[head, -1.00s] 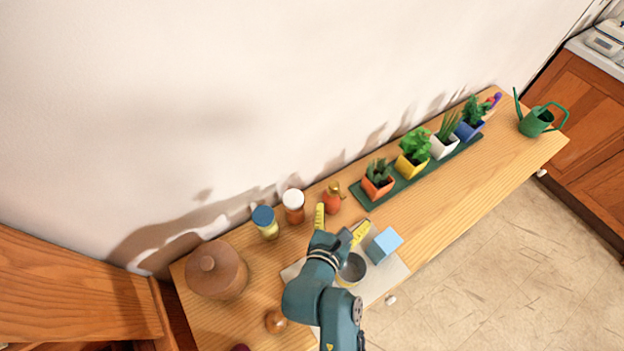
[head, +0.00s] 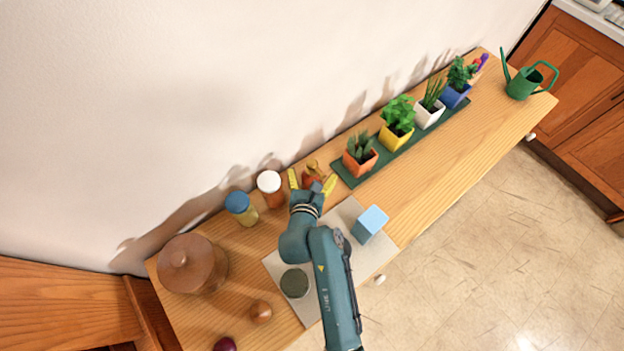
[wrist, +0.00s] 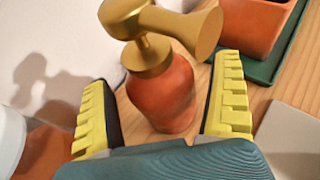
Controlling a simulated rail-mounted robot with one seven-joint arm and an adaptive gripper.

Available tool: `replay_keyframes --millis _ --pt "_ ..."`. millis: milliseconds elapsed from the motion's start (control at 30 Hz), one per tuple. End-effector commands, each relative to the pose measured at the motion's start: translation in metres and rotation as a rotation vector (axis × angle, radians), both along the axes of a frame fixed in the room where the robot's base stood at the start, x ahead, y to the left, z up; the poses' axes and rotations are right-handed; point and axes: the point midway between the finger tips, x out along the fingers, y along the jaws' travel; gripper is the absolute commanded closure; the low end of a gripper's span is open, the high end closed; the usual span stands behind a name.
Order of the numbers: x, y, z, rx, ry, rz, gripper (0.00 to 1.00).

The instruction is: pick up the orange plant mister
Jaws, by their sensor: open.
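The orange plant mister (wrist: 165,95) has a rounded orange body and a brass-coloured spray head (wrist: 160,35). It stands upright on the wooden counter. In the head view the mister (head: 312,172) is near the wall, between the white-lidded jar and the first potted plant, partly hidden by my gripper. My gripper (head: 312,183) is open, with yellow ridged fingers on either side of the mister. In the wrist view my gripper (wrist: 165,112) has one finger left and one right of the orange body, with a gap visible on the left.
A white-lidded jar (head: 270,188) and a blue-lidded jar (head: 241,208) stand left of the mister. An orange pot (head: 360,160) on a green tray (head: 400,155) is close on its right. A light blue block (head: 370,222) and a dark round bowl (head: 295,283) are on a grey mat (head: 372,262).

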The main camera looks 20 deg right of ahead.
Motion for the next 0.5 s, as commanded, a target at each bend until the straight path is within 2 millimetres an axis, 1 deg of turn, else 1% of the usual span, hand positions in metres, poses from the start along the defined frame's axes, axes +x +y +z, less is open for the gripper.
replay_keyframes --millis 167,200,467,500 --pt "0.0002 -0.0002 -0.0001 0.001 0.001 0.000 0.06" --pt "0.0002 -0.0001 -0.0001 0.001 0.001 0.000 0.09" --pt "0.0000 0.0000 -0.0001 0.001 0.001 0.000 0.59" --pt "0.0000 0.0000 -0.0001 0.001 0.001 0.000 0.66"
